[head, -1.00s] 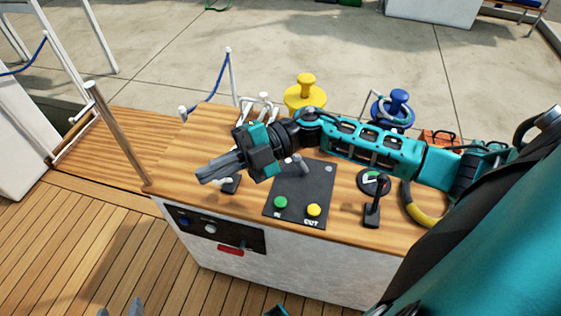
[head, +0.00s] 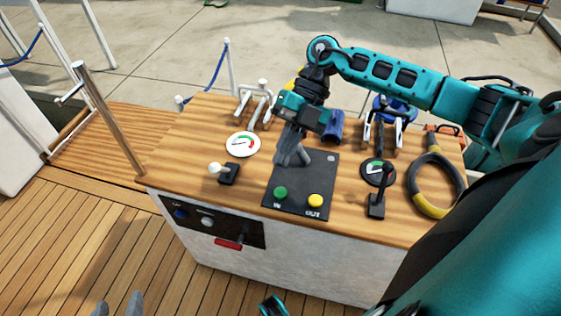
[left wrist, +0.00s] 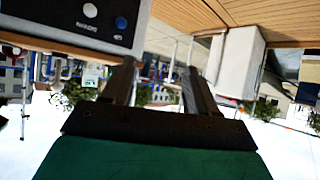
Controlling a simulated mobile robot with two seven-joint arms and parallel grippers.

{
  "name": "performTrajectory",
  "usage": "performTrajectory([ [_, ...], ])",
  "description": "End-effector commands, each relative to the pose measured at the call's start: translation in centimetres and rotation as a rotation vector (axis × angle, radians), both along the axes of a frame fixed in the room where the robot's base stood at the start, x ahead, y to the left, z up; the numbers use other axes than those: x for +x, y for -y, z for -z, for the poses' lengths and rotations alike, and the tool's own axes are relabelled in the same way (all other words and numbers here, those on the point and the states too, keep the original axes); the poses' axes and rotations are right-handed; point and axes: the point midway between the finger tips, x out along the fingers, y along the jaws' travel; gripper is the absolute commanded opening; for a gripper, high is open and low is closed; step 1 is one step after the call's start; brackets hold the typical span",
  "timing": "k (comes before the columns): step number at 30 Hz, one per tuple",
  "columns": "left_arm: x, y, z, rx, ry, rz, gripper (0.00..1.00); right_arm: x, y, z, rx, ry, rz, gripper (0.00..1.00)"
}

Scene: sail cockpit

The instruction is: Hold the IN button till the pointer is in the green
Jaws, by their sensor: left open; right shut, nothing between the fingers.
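The green IN button (head: 280,193) sits at the front left of a black panel (head: 305,188) on the wooden console top, with the yellow OUT button (head: 316,201) to its right. My right gripper (head: 283,160) is shut and empty, pointing down above the back of that panel, behind the IN button and apart from it. A white dial (head: 243,144) with green and red on its face lies left of the panel. A dark dial (head: 378,172) with some green lies to the right. Their pointers are too small to read surely. My left gripper (head: 120,306) is open at the bottom edge; its fingers show in the left wrist view (left wrist: 152,88).
A white-knobbed lever (head: 226,172) stands left of the panel, a black lever (head: 378,200) to the right. A yellow-and-black ring (head: 436,185) lies at the right end. The console front carries a red handle (head: 229,243). Wooden deck (head: 90,240) lies left.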

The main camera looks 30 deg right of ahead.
Motion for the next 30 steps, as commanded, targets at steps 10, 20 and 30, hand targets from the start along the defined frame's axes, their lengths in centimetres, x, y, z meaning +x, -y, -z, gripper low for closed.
performTrajectory([
  [10,-0.3,0.1,5.0,-0.001,-0.02,0.001,0.59,0.0,0.0,4.9,0.001,0.001,0.0,0.0],
  [20,0.5,1.5,4.6,-0.031,-0.009,0.017,0.59,0.0,0.0,8.1,0.002,0.0,-0.001,0.0],
  [30,0.5,1.6,4.5,-0.031,-0.009,0.02,0.59,0.0,0.0,8.3,0.002,0.0,-0.001,0.0],
])
